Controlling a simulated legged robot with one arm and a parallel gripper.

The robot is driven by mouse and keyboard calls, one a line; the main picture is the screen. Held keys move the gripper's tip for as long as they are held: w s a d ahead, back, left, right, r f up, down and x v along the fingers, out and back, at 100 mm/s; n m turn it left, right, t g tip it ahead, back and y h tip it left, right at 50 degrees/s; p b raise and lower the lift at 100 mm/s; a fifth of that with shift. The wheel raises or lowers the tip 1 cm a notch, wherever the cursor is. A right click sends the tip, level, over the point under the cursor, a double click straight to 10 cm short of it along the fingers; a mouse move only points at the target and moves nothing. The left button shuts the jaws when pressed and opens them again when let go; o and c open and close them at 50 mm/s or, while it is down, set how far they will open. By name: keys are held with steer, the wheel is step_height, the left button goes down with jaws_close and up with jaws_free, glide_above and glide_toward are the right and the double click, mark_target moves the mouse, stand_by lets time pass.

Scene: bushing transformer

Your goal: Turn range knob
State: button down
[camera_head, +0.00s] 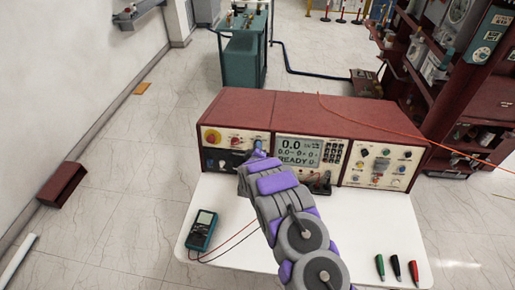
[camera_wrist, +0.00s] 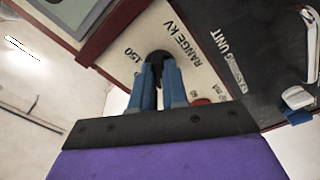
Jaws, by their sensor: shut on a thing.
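The range knob (camera_wrist: 158,58) is a small black knob on a cream panel, beside the printed words "RANGE KV" and the number 150 in the wrist view. My gripper (camera_wrist: 157,72) has two blue fingers, one on each side of the knob, shut on it. In the head view my gripper (camera_head: 257,152) reaches the left front panel of the dark red test unit (camera_head: 300,108). There my gripper and arm hide the knob.
The unit stands on a white table (camera_head: 225,195). A handheld meter (camera_head: 202,230) with leads lies at the table's left. Red, black and green probes (camera_head: 396,267) lie at the right front. A display (camera_head: 298,150) reads READY. An orange cable (camera_head: 375,128) crosses the unit's top.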

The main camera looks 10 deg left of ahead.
steer(key=shift+a+r, duration=0.25)
steer(key=shift+a, duration=0.05)
steer(key=c, duration=1.4)
jaws_free()
steer(key=shift+a, duration=0.1)
steer(key=shift+o, duration=1.3)
steer(key=shift+f, duration=0.25)
steer(key=shift+s, duration=0.1)
steer(key=v, duration=1.7)
